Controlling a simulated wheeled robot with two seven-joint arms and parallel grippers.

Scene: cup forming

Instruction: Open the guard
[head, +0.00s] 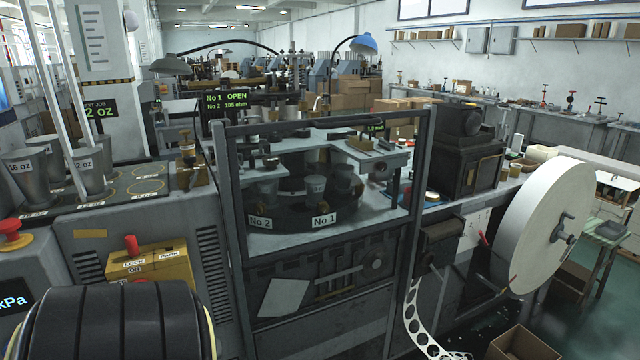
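The guard (418,200) is a dark upright frame with a see-through front, in the middle of the head view. It stands across the front of the forming machine and appears shut. Behind it is a dark round turret (290,216) holding several grey cups, with labels "No 2" (260,222) and "No 1" (324,220). Neither of my grippers is in view.
A yellow box (150,268) marked "LOCK ON" and "PARK" carries a red knob (131,244) at left. A large white paper reel (540,230) stands at right. An open carton (525,343) is on the floor.

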